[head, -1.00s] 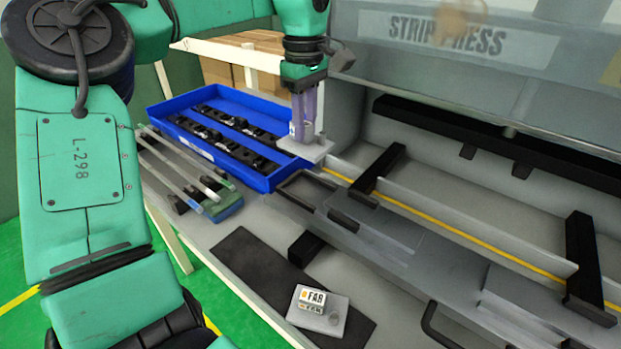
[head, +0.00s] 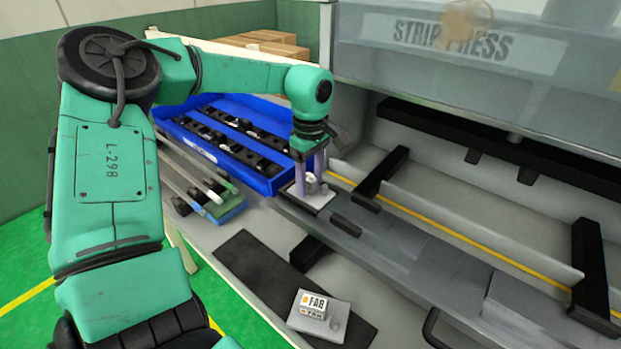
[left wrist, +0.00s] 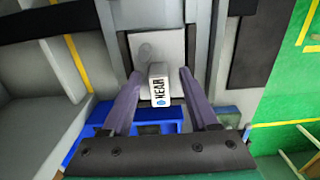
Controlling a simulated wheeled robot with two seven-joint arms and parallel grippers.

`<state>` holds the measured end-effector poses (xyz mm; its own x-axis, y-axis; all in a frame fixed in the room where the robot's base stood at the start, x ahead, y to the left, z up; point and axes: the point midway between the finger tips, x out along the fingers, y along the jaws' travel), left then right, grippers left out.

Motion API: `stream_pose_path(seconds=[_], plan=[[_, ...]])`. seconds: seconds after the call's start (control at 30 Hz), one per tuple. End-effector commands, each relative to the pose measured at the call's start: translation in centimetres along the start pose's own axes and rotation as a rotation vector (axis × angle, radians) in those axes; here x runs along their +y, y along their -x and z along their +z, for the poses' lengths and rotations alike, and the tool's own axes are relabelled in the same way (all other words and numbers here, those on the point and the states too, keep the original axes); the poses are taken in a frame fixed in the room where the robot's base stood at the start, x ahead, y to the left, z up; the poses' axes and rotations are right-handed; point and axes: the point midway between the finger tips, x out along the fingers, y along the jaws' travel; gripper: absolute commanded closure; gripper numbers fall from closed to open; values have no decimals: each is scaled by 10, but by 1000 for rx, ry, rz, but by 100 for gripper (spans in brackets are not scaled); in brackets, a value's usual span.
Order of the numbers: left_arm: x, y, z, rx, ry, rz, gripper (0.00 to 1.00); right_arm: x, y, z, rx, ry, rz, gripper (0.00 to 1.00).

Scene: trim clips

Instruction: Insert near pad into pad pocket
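The near pad (head: 322,201) is a light grey plate with a round knob and a white block marked NEAR. It lies flat at the pad pocket's place, at the left end of the grey press bed. In the left wrist view the plate (left wrist: 142,47) sits inside dark edging of the pocket (left wrist: 123,50); I cannot tell how deep it sits. My left gripper (head: 312,180) is over it, pointing down. In the wrist view its fingers (left wrist: 162,76) stand on both sides of the NEAR block (left wrist: 159,88), with a gap on each side. My right gripper is out of view.
A blue tray (head: 262,184) of black clips and several strips (head: 190,168) lie left of the pocket. Black press bars (head: 592,265) stand to the right.

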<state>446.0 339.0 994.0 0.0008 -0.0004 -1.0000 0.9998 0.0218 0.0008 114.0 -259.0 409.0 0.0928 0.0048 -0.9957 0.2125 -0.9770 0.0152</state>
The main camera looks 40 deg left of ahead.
Motion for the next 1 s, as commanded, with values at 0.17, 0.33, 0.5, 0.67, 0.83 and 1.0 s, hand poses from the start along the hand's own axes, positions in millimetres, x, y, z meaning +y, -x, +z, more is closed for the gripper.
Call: stream_pose_path(seconds=[0.17, 0.33, 0.5, 0.67, 0.83, 1.0], plan=[[0, 0, 0, 0, 0, 0, 41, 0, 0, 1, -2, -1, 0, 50], [1, 8, 0, 1, 0, 2, 41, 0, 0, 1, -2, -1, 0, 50], [1, 46, 0, 2, 1, 5, 41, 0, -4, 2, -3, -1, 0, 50], [1, 91, 0, 2, 2, 4, 41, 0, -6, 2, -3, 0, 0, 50], [0, 118, 0, 1, 1, 1, 41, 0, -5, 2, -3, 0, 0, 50], [0, 123, 0, 0, 0, -1, 41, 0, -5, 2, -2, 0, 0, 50]])
